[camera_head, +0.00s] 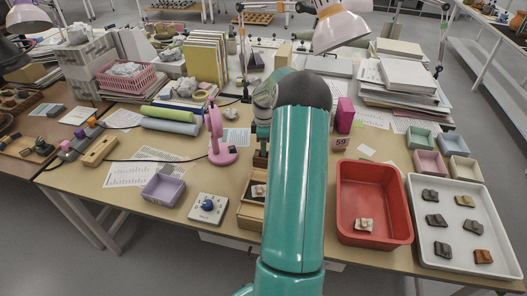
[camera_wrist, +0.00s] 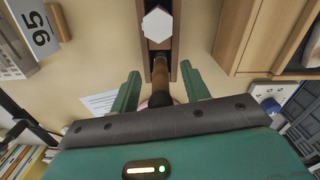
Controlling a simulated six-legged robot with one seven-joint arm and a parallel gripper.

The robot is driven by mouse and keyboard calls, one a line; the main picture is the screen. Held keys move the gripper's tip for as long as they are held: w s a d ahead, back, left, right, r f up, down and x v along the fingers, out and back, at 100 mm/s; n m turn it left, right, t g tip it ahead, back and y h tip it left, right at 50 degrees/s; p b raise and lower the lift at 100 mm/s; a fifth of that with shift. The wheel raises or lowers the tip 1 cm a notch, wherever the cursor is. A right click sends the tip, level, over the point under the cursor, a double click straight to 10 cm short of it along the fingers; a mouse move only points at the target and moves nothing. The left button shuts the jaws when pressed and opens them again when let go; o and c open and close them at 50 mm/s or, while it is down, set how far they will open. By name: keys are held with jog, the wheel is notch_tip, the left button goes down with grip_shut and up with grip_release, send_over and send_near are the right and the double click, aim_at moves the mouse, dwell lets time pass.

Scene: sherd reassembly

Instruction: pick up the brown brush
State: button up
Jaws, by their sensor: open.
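In the wrist view a brown brush (camera_wrist: 160,75) with a rounded black end lies along a narrow wooden holder (camera_wrist: 176,32), its black end sticking out towards my palm. My gripper (camera_wrist: 160,84) is open, with one teal finger on each side of the brush and a gap to it on both sides. A white hexagonal piece (camera_wrist: 157,24) sits in the same holder beyond the brush. In the head view my teal arm covers the middle of the table, and the brush and fingertips are hidden behind it.
A wooden box (camera_head: 249,215) stands left of my arm, and a red tray (camera_head: 345,225) with one sherd stands right of it. A white tray (camera_head: 443,262) with several sherds is farther right.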

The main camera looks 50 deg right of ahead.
jog(key=shift+f, duration=0.6)
grip_shut()
jog(key=shift+r, duration=0.15)
